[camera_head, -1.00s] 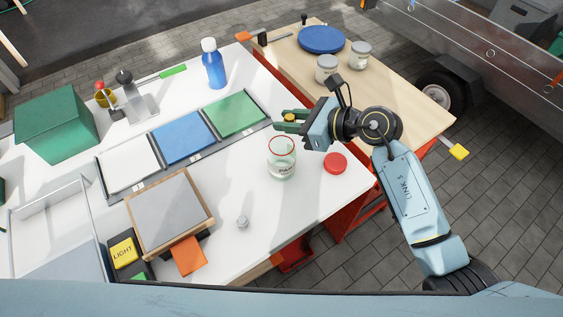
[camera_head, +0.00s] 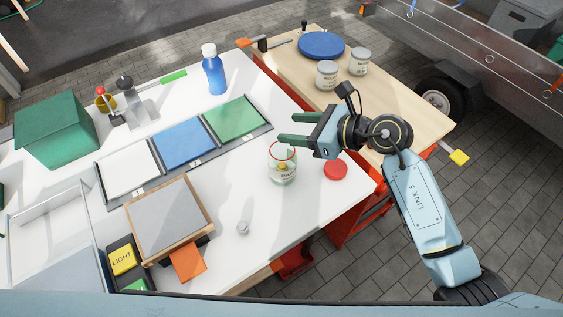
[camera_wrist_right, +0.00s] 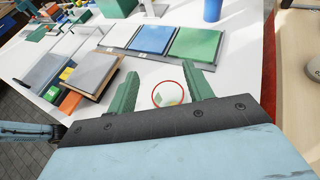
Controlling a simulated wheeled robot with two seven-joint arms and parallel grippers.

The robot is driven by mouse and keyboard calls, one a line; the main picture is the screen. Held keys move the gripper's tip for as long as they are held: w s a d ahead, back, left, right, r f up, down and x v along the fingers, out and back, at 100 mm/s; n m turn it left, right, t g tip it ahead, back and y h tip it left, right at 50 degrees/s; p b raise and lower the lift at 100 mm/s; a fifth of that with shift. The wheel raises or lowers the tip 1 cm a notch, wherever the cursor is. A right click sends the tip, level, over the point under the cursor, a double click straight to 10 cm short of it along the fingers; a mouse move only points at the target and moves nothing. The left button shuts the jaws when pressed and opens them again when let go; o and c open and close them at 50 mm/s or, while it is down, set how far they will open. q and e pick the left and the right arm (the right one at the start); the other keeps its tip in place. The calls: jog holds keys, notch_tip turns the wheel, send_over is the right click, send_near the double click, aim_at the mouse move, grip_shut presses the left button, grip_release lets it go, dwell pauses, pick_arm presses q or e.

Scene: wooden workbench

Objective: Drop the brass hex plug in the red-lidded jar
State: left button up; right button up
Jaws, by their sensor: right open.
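The glass jar (camera_head: 282,172) with a red rim stands open and upright on the white bench top. A small yellow-brass piece, which looks like the brass hex plug (camera_head: 283,165), shows inside the jar through the glass. The red lid (camera_head: 335,170) lies flat to the right of the jar. My right gripper (camera_head: 285,140) is open and empty just above the jar's mouth. In the right wrist view the jar (camera_wrist_right: 168,94) shows between and beyond the two green fingers. My left gripper is not in view.
White, blue and green (camera_head: 235,116) mats lie in a dark tray behind and left of the jar. A blue bottle (camera_head: 214,72) stands farther back. A small grey metal piece (camera_head: 243,228) lies at the front. Grey tins (camera_head: 327,74) stand on the wooden table.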

jog(key=v, duration=1.1)
jog(key=shift+d+r, duration=0.15)
jog(key=shift+r, duration=0.1)
jog(key=shift+s, duration=0.15)
